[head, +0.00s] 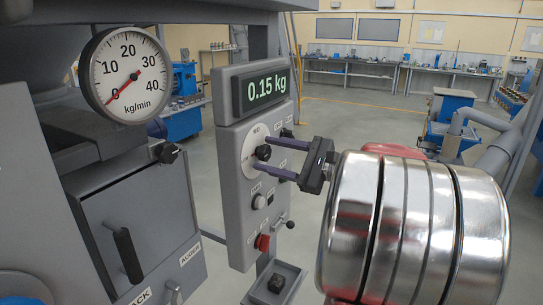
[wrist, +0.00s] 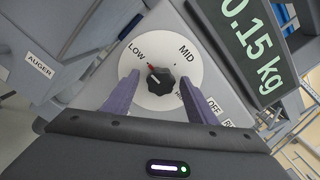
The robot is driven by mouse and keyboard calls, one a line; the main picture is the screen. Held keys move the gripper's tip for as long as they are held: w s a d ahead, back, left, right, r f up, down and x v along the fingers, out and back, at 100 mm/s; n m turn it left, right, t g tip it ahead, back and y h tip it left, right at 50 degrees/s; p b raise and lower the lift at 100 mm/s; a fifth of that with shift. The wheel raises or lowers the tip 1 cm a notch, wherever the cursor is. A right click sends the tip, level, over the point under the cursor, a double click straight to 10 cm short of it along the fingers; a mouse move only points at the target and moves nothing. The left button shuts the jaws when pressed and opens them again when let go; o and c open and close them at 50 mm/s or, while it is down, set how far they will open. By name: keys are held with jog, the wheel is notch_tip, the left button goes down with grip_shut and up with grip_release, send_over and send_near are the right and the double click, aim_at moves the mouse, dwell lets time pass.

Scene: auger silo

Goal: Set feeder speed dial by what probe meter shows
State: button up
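The speed dial (wrist: 165,50) is a white disc marked LOW, MID and a partly hidden third word. Its black knob (wrist: 161,82) has a red mark toward LOW. The dial (head: 248,150) is on the grey control panel (head: 236,205) in the head view. My gripper (wrist: 159,86) is open, its purple fingers on either side of the knob with gaps visible. It also shows in the head view (head: 264,156), reaching in from the right. A display (head: 265,88) reads 0.15 kg. A round kg/min gauge (head: 126,75) has its red needle near 0. I see no meter labelled probe.
Below the dial are a small knob (head: 259,202), a red button (head: 262,242) and a lever (head: 283,222). A grey box with a handle (head: 127,254) stands at left. A small tray (head: 274,285) sits low beside the panel. Open floor lies behind.

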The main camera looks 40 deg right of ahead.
jog(key=shift+s, duration=0.15)
jog(key=v, duration=1.3)
jog(key=shift+s, duration=0.25)
dwell(0.5)
